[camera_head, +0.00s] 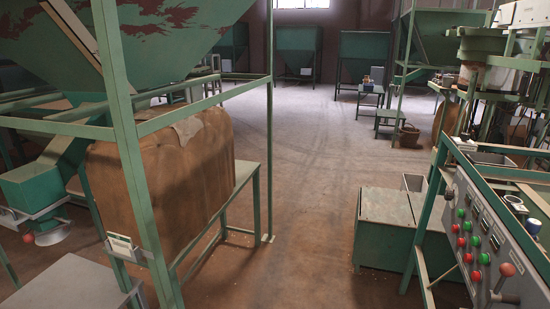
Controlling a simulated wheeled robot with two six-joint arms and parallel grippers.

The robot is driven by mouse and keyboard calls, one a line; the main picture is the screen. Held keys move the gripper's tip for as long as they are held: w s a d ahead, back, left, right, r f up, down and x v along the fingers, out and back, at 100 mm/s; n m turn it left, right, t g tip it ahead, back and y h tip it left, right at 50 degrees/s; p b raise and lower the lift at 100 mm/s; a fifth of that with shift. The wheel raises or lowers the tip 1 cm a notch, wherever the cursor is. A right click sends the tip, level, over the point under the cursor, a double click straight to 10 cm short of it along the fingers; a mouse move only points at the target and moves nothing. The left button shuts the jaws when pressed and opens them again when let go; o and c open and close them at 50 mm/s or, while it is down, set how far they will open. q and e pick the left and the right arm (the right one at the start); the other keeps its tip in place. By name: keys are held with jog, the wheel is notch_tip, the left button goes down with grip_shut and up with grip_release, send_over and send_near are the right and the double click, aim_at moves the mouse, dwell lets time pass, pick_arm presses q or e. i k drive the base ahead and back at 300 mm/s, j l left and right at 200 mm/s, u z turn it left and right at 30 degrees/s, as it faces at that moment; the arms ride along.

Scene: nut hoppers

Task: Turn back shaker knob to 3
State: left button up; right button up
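A grey sloped control panel (488,262) stands at the right on a green frame. It carries rows of red buttons (468,258) and green buttons (461,213), and several small dark dials or displays (494,242) along its upper side. Their labels and settings are too small to read, so I cannot tell which one is the back shaker knob or where it points. A red ball-topped lever (507,270) sticks up near the panel's front end. Neither of my grippers is in view.
Green cabinets (384,245) stand on the floor left of the panel. A large brown sack (165,180) rests on a green stand under a big hopper (175,45) at the left. The brown floor (310,200) between is clear, with more hoppers (299,50) at the back.

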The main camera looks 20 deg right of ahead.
aim_at(465, 136)
jog(key=i+l+z, duration=0.2)
jog(key=i+z, duration=0.65)
jog(key=i, duration=0.25)
jog(key=i+j+z, duration=0.2)
jog(key=i+z, duration=0.25)
jog(key=i, duration=0.15)
